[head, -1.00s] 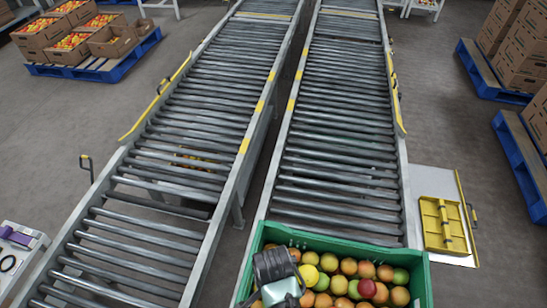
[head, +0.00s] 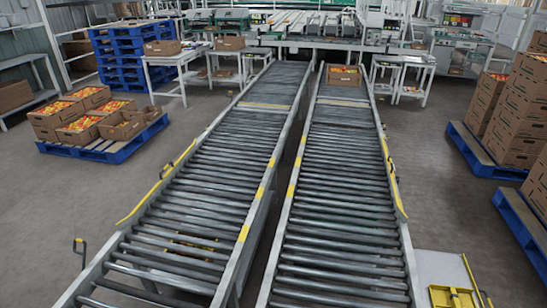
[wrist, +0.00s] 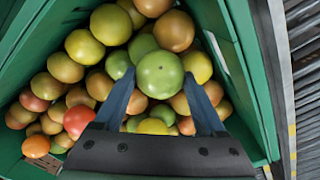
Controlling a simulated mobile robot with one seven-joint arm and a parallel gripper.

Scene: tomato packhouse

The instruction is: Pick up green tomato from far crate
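In the wrist view, a green tomato (wrist: 160,75) sits between the two blue fingertips of my gripper (wrist: 160,73). The fingers flank it closely on both sides; whether they press on it cannot be told. The green crate (wrist: 245,70) surrounds it, filled with green, yellow, orange and red tomatoes. Another green tomato (wrist: 119,64) lies just left of it, and one more (wrist: 143,46) lies behind it. A red tomato (wrist: 78,121) is at lower left. The head view now shows neither the green crate nor my gripper.
Two roller conveyors (head: 205,175) (head: 335,190) run away from me. A cardboard box of fruit (head: 343,75) stands far along the right one. Pallets with boxes (head: 100,125) (head: 510,120) stand on both sides. A yellow plate (head: 450,290) is at lower right.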

